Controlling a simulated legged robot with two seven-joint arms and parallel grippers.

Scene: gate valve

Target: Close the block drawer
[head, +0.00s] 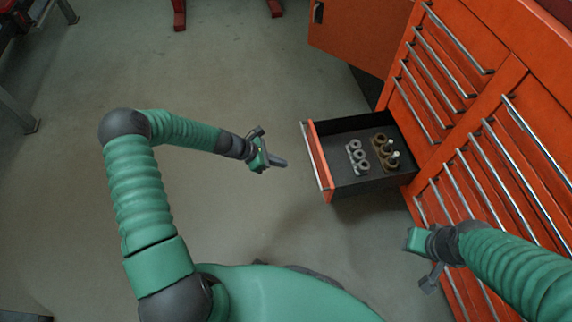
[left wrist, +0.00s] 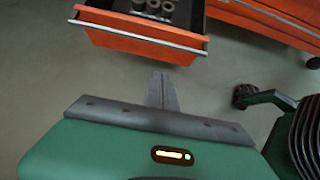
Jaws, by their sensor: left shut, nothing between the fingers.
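The block drawer (head: 345,187) is pulled out of the orange tool cabinet. It has a black inside and an orange front with a silver handle (head: 317,161). Two metal blocks with round holes, one grey (head: 357,157) and one brass-coloured (head: 385,153), lie in it. In the left wrist view the drawer front (left wrist: 147,38) is at the top. My left gripper (head: 283,163) is shut and empty, just left of the drawer front and apart from it. Its fingers (left wrist: 162,92) show below the drawer front in the wrist view. My right gripper (head: 428,282) is by the cabinet's lower drawers; its fingers are unclear.
The orange cabinet (head: 482,100) fills the right side, with several shut drawers and silver handles. An orange door or panel (head: 360,38) stands at the top, beyond the drawer. The grey floor (head: 235,70) left of the drawer is clear. Red feet (head: 179,14) show at the top.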

